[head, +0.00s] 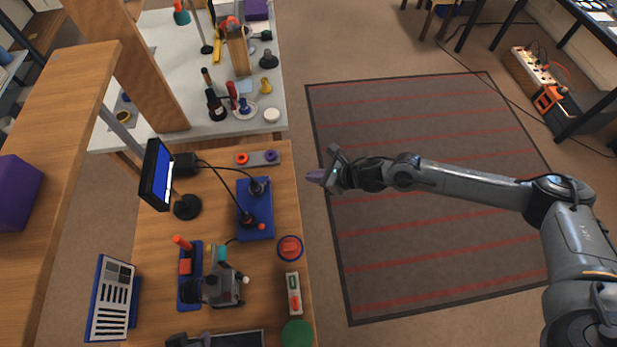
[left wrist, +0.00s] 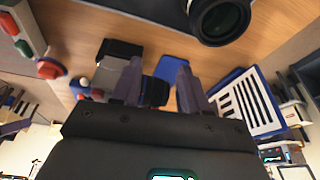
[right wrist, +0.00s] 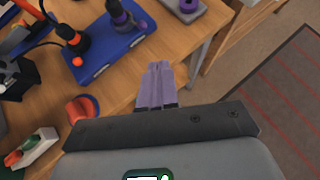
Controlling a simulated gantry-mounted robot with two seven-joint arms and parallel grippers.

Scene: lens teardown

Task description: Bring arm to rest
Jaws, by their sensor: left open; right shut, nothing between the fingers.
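My right arm reaches in from the right in the head view, and its gripper (head: 315,177) is held over the gap between the wooden bench's right edge and the floor mat. In the right wrist view the purple fingers of that gripper (right wrist: 158,72) are together and empty, beyond the bench edge. My left gripper shows clearly in the left wrist view (left wrist: 156,75), its two purple fingers apart. A dark cylindrical part (left wrist: 155,92) shows between them; I cannot tell how far beyond the fingers it is. A large dark lens (left wrist: 220,18) is at the top of that view.
The striped mat (head: 430,240) is clear below the right arm.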

